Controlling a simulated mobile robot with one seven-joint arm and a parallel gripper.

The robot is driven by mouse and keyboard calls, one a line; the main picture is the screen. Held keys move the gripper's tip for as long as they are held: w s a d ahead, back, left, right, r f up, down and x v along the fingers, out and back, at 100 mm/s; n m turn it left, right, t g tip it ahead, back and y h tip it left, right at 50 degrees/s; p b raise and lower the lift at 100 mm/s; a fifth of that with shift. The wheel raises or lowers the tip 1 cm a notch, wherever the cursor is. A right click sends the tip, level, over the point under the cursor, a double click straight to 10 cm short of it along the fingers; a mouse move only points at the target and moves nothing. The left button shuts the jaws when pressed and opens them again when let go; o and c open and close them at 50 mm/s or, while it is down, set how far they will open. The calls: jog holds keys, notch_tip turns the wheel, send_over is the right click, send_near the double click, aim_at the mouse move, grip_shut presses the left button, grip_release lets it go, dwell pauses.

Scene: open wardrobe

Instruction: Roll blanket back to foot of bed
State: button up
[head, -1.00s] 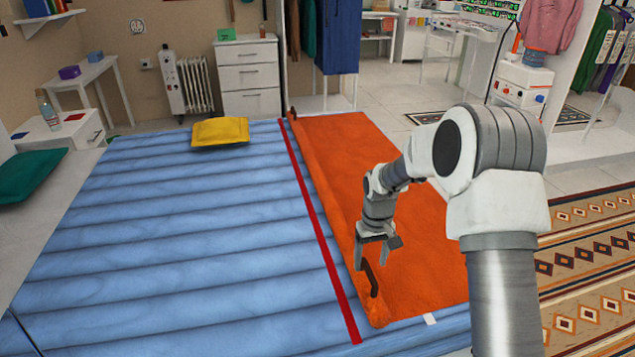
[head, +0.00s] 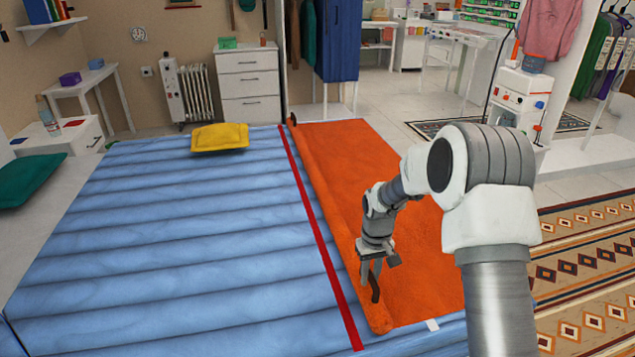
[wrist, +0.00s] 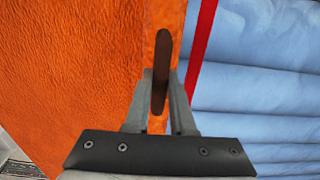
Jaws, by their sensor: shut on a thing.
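The orange blanket (head: 375,185) lies over the right part of the blue bed (head: 190,225), its left edge forming a rolled ridge. A red stripe (head: 318,235) runs along the bed just left of that ridge. A dark brown handle (head: 375,288) sits on the near end of the roll; a second dark handle (head: 293,120) is at the far end. My gripper (head: 370,278) is at the near handle, fingers pointing down. In the wrist view the handle (wrist: 161,75) stands between the two fingers (wrist: 160,108), and my gripper is shut on it.
A yellow pillow (head: 220,137) lies at the far side of the bed, and a green pillow (head: 28,180) at the left. A white drawer unit (head: 248,85) stands behind the bed. A patterned rug (head: 590,265) covers the floor at right.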

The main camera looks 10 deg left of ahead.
grip_shut()
jog(key=shift+w+d+p, duration=0.15)
jog(key=shift+w+d, duration=0.4)
jog(key=shift+d, duration=0.7)
jog(key=shift+w+d+p, duration=0.2)
jog(key=shift+w+d, duration=0.3)
jog(key=shift+d, duration=0.7)
jog(key=shift+w+d+p, duration=0.15)
jog(key=shift+w+d, duration=0.4)
jog(key=shift+d, duration=0.7)
jog(key=shift+w+d+p, duration=0.1)
jog(key=shift+w+d, duration=0.4)
jog(key=shift+d, duration=0.75)
jog(key=shift+w+d+p, duration=0.1)
jog(key=shift+w+d, duration=0.4)
jog(key=shift+d, duration=0.7)
jog(key=shift+w+d+p, duration=0.1)
jog(key=shift+w+d, duration=0.4)
jog(key=shift+d, duration=0.75)
jog(key=shift+w+d, duration=0.25)
jog(key=shift+d, duration=0.35)
jog(key=shift+w+d, duration=0.25)
jog(key=shift+d, duration=0.35)
jog(key=shift+w+d, duration=0.35)
jog(key=shift+d, duration=0.5)
jog(key=shift+w+d, duration=0.4)
jog(key=shift+d, duration=0.4)
jog(key=shift+w+d, duration=0.35)
jog(key=shift+d, duration=0.5)
